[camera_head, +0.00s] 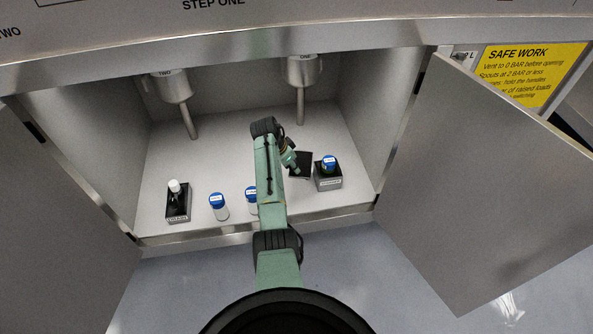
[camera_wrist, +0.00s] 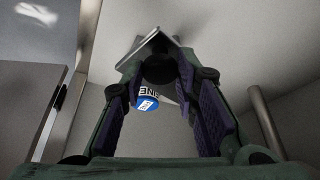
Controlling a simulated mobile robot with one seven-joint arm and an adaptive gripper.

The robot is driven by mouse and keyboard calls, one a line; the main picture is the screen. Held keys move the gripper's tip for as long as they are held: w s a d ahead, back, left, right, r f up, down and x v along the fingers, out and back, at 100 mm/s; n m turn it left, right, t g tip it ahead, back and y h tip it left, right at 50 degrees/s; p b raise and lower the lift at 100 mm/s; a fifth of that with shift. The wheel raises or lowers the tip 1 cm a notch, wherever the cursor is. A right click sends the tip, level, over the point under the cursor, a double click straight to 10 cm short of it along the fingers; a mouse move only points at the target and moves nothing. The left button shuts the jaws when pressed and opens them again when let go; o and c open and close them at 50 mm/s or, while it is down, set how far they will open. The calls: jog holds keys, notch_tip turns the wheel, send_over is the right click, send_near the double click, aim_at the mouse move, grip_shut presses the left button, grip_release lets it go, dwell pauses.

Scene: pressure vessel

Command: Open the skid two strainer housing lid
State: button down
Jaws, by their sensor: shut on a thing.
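I cannot make out a skid two strainer housing or its lid in either view. My gripper (camera_head: 293,165) is low inside the open cabinet, right of the middle, beside a black square thing (camera_head: 304,163). In the wrist view, my gripper (camera_wrist: 160,75) has its fingers closing on a dark rounded thing (camera_wrist: 160,69), with a grey angular plate (camera_wrist: 150,42) just beyond it. I cannot tell whether this is the black square thing. The spout labelled TWO (camera_head: 170,88) hangs at the upper left of the cabinet, apart from my gripper.
A blue-capped bottle (camera_head: 329,161) stands in a labelled dark holder (camera_head: 328,182) close right of my gripper. A white-capped bottle (camera_head: 174,186) stands in another holder (camera_head: 178,207). Two more blue-capped bottles stand near the front edge. Spout ONE (camera_head: 301,72) hangs above. Open doors flank the cabinet.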

jog(key=shift+w+a+m, duration=0.2)
jog(key=shift+w+m, duration=0.05)
jog(key=shift+m, duration=0.05)
dwell(0.4)
jog(key=c, duration=1.3)
grip_release()
jog(key=v, duration=1.2)
jog(key=shift+w, duration=0.2)
jog(key=shift+s, duration=0.1)
